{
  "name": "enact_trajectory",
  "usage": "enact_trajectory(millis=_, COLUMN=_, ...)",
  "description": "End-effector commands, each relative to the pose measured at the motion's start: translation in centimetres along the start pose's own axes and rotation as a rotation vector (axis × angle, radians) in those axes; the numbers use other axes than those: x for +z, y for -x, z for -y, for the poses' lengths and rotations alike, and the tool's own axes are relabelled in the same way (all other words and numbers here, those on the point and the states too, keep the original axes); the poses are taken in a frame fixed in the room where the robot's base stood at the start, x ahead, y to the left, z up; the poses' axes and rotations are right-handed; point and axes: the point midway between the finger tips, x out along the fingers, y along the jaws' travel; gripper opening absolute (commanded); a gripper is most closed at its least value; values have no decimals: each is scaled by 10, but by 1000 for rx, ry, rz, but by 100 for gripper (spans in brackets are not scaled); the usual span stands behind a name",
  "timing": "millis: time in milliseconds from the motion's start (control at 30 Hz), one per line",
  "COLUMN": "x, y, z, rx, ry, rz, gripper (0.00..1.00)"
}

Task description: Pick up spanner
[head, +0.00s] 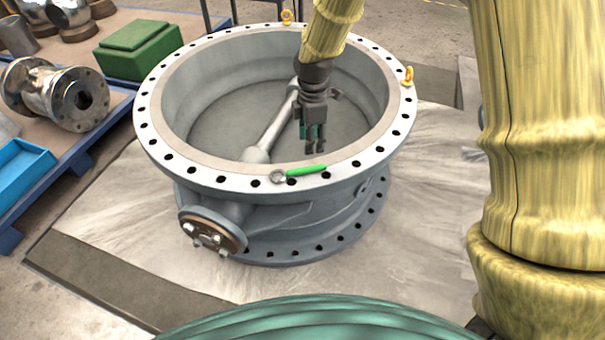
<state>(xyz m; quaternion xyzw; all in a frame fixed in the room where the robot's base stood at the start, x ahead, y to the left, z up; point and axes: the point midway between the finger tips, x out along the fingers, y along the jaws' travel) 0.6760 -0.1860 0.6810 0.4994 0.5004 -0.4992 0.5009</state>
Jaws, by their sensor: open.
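The spanner (303,171) has a green handle and a grey ring-like end at its left. It lies on the near part of the top flange of the large grey butterfly valve (236,184), among the bolt holes. My gripper (316,148) points down from the arm, just above and beyond the spanner's right half in the picture. Its fingers are open and empty. A gap shows between the fingertips and the green handle, though the exact height is hard to tell. Nothing hides the spanner.
The valve's shaft (273,128) crosses its open bore. Yellow eye bolts (408,76) stand on the flange at the right and back. At left, a blue table holds a green box (138,52), metal fittings (70,98) and a blue tray (20,172). Floor sheeting at right is clear.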

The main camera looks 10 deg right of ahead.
Motion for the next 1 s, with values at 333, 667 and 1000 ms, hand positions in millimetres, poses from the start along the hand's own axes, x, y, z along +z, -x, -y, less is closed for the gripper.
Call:
enact_trajectory(millis=333, x=0, y=-46, z=1, rx=-2, ry=-2, rz=1, gripper=43)
enact_trajectory(millis=667, x=-2, y=-71, z=5, rx=-2, ry=-2, rz=1, gripper=43)
enact_trajectory(millis=1000, x=-3, y=-102, z=6, rx=0, ry=-4, rz=-1, gripper=43)
